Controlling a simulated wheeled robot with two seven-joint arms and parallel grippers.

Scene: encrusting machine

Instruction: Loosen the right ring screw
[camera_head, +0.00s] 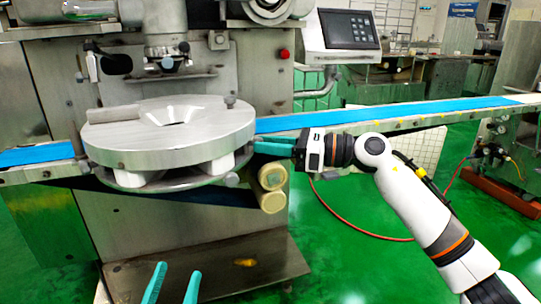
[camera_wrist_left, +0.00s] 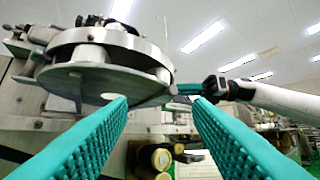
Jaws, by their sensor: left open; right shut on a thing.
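The round metal ring assembly (camera_head: 150,150) of the encrusting machine sits left of centre in the head view, with a thick upper disc and a lower plate. The left wrist view shows it from below (camera_wrist_left: 85,78). My right gripper (camera_head: 257,146) is shut at the disc's right edge, with its teal fingers lying level. They hide what they hold, which by its place is the right ring screw. My right gripper also shows in the left wrist view (camera_wrist_left: 180,90). My left gripper (camera_head: 177,270) is open and empty, low in front of the machine and apart from it.
A small upright knob (camera_head: 230,102) stands on the disc's right rim. A blue conveyor belt (camera_head: 380,115) runs behind the ring. Two tan rollers (camera_head: 272,190) sit below right of it. A control panel (camera_head: 348,29) is above.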

